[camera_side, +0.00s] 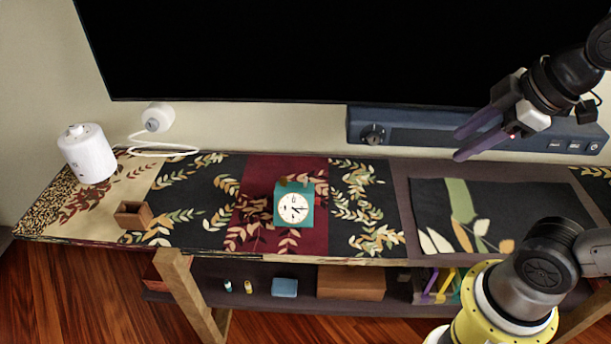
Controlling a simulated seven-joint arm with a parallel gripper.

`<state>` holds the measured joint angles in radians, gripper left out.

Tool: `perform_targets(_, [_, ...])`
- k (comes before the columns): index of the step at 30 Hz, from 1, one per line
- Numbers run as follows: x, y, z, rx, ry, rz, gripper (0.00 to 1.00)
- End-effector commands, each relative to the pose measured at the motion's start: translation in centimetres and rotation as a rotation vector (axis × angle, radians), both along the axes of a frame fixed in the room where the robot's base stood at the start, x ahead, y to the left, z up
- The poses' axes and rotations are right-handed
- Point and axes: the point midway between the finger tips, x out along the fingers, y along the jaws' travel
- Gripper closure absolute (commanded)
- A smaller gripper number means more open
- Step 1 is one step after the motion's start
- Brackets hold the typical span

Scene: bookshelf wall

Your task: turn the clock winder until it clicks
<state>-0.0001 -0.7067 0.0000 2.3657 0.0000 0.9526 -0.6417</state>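A small teal clock (294,205) with a round cream face stands on the dark red band of the patterned table cover. A small brown piece (294,182) shows at its top edge; I cannot tell whether this is the winder. My gripper (457,146) is at the upper right, in front of the blue-grey bar, well to the right of the clock and apart from it. Its two purple-grey fingers point left and are spread, with nothing between them.
A long blue-grey bar (450,133) with a knob (373,134) sits against the wall below the black screen (330,50). A white canister (87,153), a white camera-like device (158,117) and a small brown box (133,214) stand at left. The cover around the clock is clear.

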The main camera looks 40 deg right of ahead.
Motion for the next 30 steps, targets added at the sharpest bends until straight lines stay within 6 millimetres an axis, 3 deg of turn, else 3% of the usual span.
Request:
perform_targets(3, [3.2,0.0,2.6,-0.136,0.011,0.239,0.60])
perform_targets(7, [7.7,0.1,4.6,-0.281,0.042,0.510,0.60])
perform_targets(14, [16.7,0.4,5.2,-0.469,0.114,0.940,0.60])
perform_targets(19, [23.1,0.6,3.1,-0.545,0.167,1.199,0.60])
perform_targets(23, [27.7,0.8,0.1,-0.570,0.209,1.362,0.60])
perform_targets(30, [34.3,1.2,-8.3,-0.530,0.297,1.528,0.60])
